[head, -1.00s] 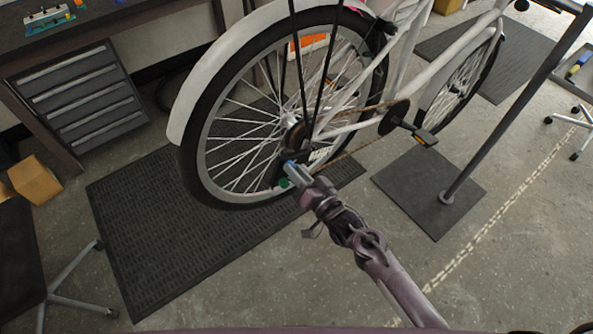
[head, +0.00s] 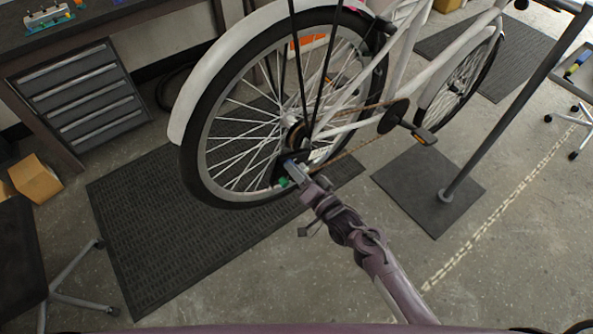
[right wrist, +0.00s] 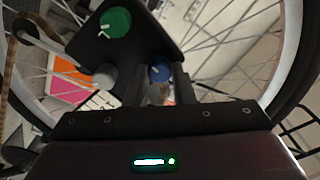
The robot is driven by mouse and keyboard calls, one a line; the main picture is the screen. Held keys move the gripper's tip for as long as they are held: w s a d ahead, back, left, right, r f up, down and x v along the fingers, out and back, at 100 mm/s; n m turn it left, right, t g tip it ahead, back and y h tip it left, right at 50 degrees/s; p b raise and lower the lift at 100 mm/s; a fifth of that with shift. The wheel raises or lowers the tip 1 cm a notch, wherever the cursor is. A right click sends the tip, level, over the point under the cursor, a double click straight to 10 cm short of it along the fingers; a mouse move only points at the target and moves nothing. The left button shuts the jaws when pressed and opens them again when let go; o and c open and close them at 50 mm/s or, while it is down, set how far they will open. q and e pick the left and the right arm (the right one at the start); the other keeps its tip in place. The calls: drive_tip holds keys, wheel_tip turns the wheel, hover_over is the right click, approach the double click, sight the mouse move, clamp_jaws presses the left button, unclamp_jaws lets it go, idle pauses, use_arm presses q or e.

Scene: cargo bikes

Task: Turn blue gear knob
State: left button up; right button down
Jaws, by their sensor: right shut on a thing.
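The blue gear knob (right wrist: 160,73) shows in the right wrist view between the two fingers of my right gripper (right wrist: 145,80), partly hidden by them. It sits on a dark plate (right wrist: 90,55) below a green knob (right wrist: 115,22) with a white pointer mark. In the head view my right gripper (head: 294,170) is at the rear wheel hub, with a small bit of blue at its tip and the green knob (head: 283,182) just beside it. The right gripper is shut on the blue knob. My left gripper is not in view.
The white bike (head: 345,128) stands with its rear wheel above a dark mat (head: 150,230). A grey post (head: 500,125) on a square base is to the right. A drawer cabinet (head: 80,95), a cardboard box (head: 35,180) and a stool leg (head: 75,270) are at left.

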drive_tip(key=c, duration=1.2)
unclamp_jaws()
drive_tip(key=shift+c, duration=0.2)
drive_tip(key=b+v, duration=0.1)
drive_tip(key=v, duration=0.7)
drive_tip(key=shift+w, duration=0.1)
drive_tip(key=s+d+f+n+g+h, duration=0.1)
drive_tip(key=s+d+f+g+h, duration=0.2)
drive_tip(key=f, duration=0.6)
drive_tip(key=s+d+f+g+h, duration=0.1)
drive_tip(key=s+d+f, duration=0.25)
drive_tip(key=f, duration=0.55)
drive_tip(key=s+d+f+n+g+h, duration=0.15)
drive_tip(key=s+f, duration=0.25)
drive_tip(key=f, duration=0.5)
drive_tip(key=s+d+f+n+g+h, duration=0.1)
drive_tip(key=s+d+f+g, duration=0.1)
drive_tip(key=s+f, duration=0.3)
drive_tip(key=s+d+f+n+g+h, duration=0.1)
drive_tip(key=s+d+f+g+h, duration=0.1)
drive_tip(key=s, duration=1)
drive_tip(key=s+d+f+n+g+h, duration=0.1)
drive_tip(key=s+d+f+g+h, duration=0.1)
drive_tip(key=s+d+f+g, duration=0.2)
drive_tip(key=s+d+f, duration=0.2)
drive_tip(key=s+f, duration=0.2)
drive_tip(key=s, duration=0.1)
drive_tip(key=shift+s, duration=0.35)
